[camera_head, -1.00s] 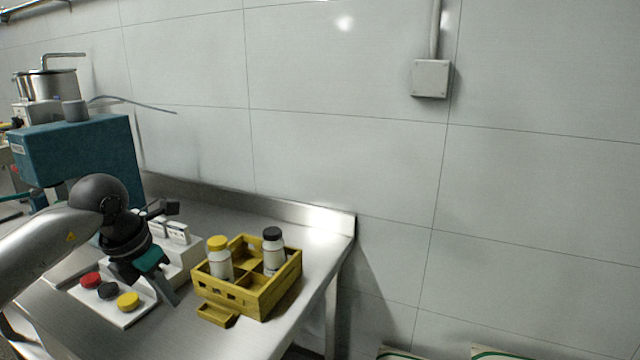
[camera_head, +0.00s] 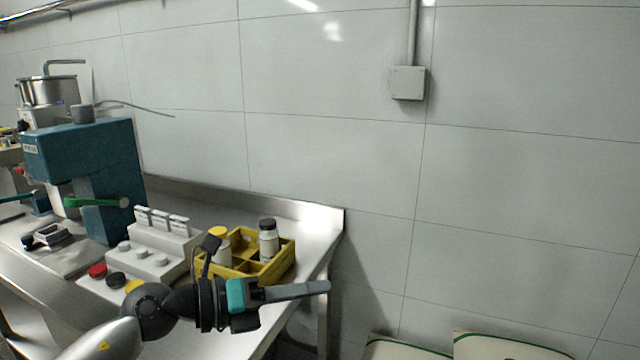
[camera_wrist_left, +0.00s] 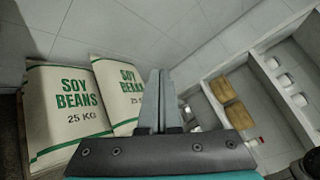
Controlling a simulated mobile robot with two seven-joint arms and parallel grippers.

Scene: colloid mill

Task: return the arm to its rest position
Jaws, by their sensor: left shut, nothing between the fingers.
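My left arm comes in from the lower left in the head view. Its gripper (camera_head: 297,291) points right, in front of the yellow crate and near the right end of the steel table (camera_head: 318,240). The fingers lie together with nothing between them. In the left wrist view the shut gripper fingers (camera_wrist_left: 157,98) point away from the camera, toward the wall and the sacks. My right gripper is in neither view.
A yellow crate (camera_head: 283,268) holds a yellow-capped bottle (camera_head: 222,247) and a black-capped bottle (camera_head: 268,243). A white rack (camera_head: 163,240) and a teal machine (camera_head: 85,150) stand left. Soy bean sacks (camera_wrist_left: 68,108) lie beyond the table. Shelves with brown boxes (camera_wrist_left: 238,115) show right.

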